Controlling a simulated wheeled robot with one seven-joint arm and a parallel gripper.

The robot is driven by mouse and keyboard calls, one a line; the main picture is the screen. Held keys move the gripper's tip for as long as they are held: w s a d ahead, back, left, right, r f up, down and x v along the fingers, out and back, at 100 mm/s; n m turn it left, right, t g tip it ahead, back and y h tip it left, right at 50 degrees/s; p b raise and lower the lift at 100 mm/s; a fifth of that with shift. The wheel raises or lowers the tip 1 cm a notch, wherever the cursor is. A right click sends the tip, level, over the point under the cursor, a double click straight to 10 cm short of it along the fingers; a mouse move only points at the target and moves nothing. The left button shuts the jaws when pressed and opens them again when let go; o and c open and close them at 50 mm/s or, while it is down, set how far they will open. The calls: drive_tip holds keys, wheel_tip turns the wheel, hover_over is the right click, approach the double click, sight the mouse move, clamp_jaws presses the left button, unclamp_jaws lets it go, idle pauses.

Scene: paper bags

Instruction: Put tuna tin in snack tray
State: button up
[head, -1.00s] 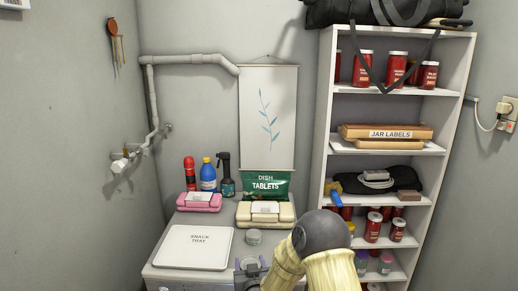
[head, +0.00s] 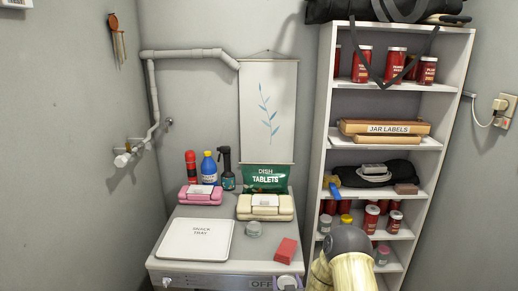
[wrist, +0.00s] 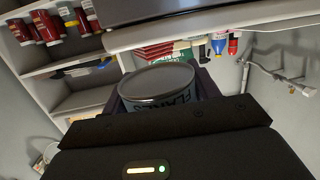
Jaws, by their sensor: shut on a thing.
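My gripper (wrist: 160,98) is shut on a round tin with a grey lid and a label reading FLAKES, which I take as the tuna tin (wrist: 158,83). In the head view the tin (head: 287,282) shows only partly, low at the picture's bottom by the front edge of the counter. The white snack tray (head: 197,240) lies flat on the left of the counter, with its name printed on it. It is up and to the left of my gripper, and nothing stands on it.
Bottles stand behind. A shelf unit (head: 325,110) with jars rises on the right.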

drive_tip(key=s+d+f+m, duration=0.1)
drive_tip(key=s+d+f, duration=0.3)
drive_tip(key=d, duration=0.2)
drive_tip(key=shift+d+f+h+p, duration=0.15)
drive_tip(key=shift+f+h+p, duration=0.2)
drive_tip(key=shift+h+p, duration=0.1)
drive_tip(key=shift+s, duration=0.1)
